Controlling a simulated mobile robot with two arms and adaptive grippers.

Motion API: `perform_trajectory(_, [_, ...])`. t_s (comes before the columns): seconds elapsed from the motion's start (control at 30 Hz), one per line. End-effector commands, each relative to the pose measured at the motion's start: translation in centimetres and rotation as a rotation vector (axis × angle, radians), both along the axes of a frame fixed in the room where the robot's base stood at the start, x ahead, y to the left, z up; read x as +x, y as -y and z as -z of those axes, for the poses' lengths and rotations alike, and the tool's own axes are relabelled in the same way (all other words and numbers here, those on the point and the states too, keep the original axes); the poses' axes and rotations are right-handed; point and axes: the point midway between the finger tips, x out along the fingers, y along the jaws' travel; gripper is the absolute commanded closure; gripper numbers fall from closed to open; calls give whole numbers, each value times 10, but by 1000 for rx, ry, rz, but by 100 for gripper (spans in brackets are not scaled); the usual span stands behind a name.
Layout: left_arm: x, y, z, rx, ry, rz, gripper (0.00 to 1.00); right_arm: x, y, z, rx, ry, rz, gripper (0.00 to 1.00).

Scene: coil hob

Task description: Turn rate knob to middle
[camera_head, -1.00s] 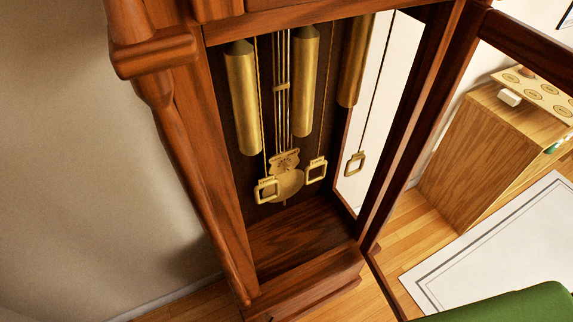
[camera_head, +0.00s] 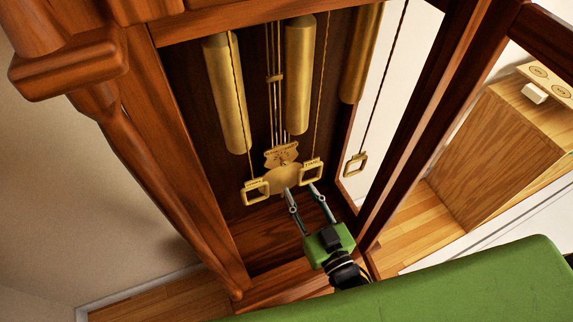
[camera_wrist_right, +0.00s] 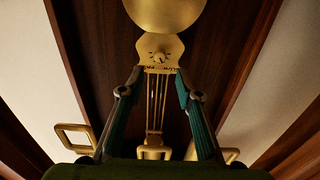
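The rate knob (camera_wrist_right: 158,57) shows in the right wrist view as a small round part with a pointer on a brass shield plate (camera_wrist_right: 174,46). The plate joins the round brass pendulum bob (camera_wrist_right: 165,12). In the head view the shield plate (camera_head: 282,155) hangs low inside the clock case, just above the bob (camera_head: 284,176). There the knob is too small to make out. My right gripper (camera_head: 300,189) is open, its fingers reaching into the case towards the bob. In the wrist view its fingertips (camera_wrist_right: 159,74) stand apart, either side of the plate's lower part. My left gripper is out of view.
Brass weights (camera_head: 228,95) hang on cords with square brass loops (camera_head: 255,193) close beside the bob and my fingers. The wooden clock case (camera_head: 170,150) frames the opening. The door frame (camera_head: 440,120) is at the right. A wooden cabinet (camera_head: 500,150) stands beyond.

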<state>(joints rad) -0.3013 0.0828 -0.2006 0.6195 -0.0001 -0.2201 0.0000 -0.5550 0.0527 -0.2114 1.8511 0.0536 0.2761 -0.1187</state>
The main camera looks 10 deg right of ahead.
Motion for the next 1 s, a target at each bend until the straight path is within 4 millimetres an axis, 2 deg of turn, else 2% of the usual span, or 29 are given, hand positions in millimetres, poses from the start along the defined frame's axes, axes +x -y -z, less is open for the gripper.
perform_trajectory(0.03, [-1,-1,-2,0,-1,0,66,13,-3,-3,2,5,1,68])
perform_trajectory(0.2, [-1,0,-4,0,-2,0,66,48,-9,-2,1,3,0,68])
perform_trajectory(0.4, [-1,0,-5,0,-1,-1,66,77,-15,-1,0,1,0,68])
perform_trajectory(0.6, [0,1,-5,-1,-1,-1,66,87,-17,1,0,-2,0,68])
perform_trajectory(0.87, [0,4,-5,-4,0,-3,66,88,-17,1,0,-2,0,68])
perform_trajectory(0.9, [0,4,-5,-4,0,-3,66,88,-17,1,0,-2,0,79])
perform_trajectory(1.0, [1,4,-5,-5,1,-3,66,88,-17,1,0,-2,0,100])
